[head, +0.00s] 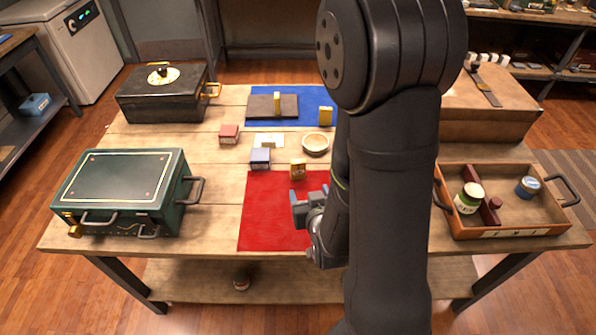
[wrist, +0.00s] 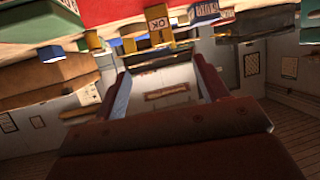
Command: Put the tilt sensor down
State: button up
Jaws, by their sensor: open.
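My gripper (head: 298,208) is open and low over the red cloth (head: 264,215), with nothing seen between its jaws. In the wrist view my open gripper (wrist: 163,78) is seen with the scene upside down. A small yellow box (head: 298,170) stands at the far edge of the red cloth, apart from my gripper; in the wrist view its face (wrist: 158,27) reads "OK". Other small yellow blocks are one on a dark board (head: 260,106) and one (head: 325,116) on the blue cloth (head: 303,95). I cannot tell which is the tilt sensor.
A green case (head: 122,185) and a black case (head: 160,95) are left. A wooden tray (head: 515,232) with jars is right. The red cloth's left part is clear.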

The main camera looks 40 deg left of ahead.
aim_at(299, 165)
jog(key=shift+y, duration=0.3)
jog(key=x, duration=1.1)
jog(key=shift+a, duration=0.15)
jog(key=x, duration=0.4)
jog(key=shift+w+r, duration=0.3)
jog(key=shift+r, duration=0.05)
jog(key=shift+w+a+f, duration=0.2)
jog(key=shift+w+a, duration=0.1)
jog(key=shift+a, duration=0.25)
jog(key=c, duration=1.2)
jog(key=shift+r, duration=0.15)
